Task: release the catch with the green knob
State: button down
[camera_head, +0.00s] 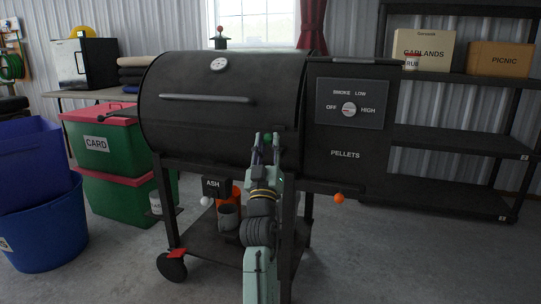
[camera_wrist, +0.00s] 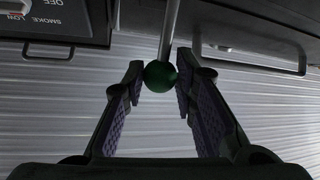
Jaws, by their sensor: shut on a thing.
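The green knob (camera_wrist: 160,76) is a dark green ball on the end of a thin grey rod (camera_wrist: 169,28) in the wrist view. My gripper (camera_wrist: 160,82) has a fingertip on each side of the ball and is shut on it. In the head view my gripper (camera_head: 267,138) reaches up in front of the black smoker grill (camera_head: 215,110), at the right end of its barrel.
The pellet hopper (camera_head: 347,150), with a dial, stands right of my gripper. An orange ball (camera_head: 339,198) sticks out below it. An ash box (camera_head: 217,187) hangs under the barrel. Green bins (camera_head: 105,145) and blue tubs (camera_head: 45,225) stand left; black shelves (camera_head: 460,145) stand right.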

notch_tip(320, 180, down, 7)
jog(key=s+b, duration=0.1)
jog(key=b, duration=0.3)
jog(key=shift+s+a+r, duration=0.15)
jog(key=shift+s+a, duration=0.1)
dwell(0.4)
jog(key=c, duration=1.8)
grip_release()
jog(key=shift+o, duration=0.8)
jog(key=shift+w, duration=0.1)
jog(key=o, duration=0.3)
jog(key=shift+r, duration=0.15)
jog(key=shift+o, duration=0.2)
jog(key=shift+r, duration=0.1)
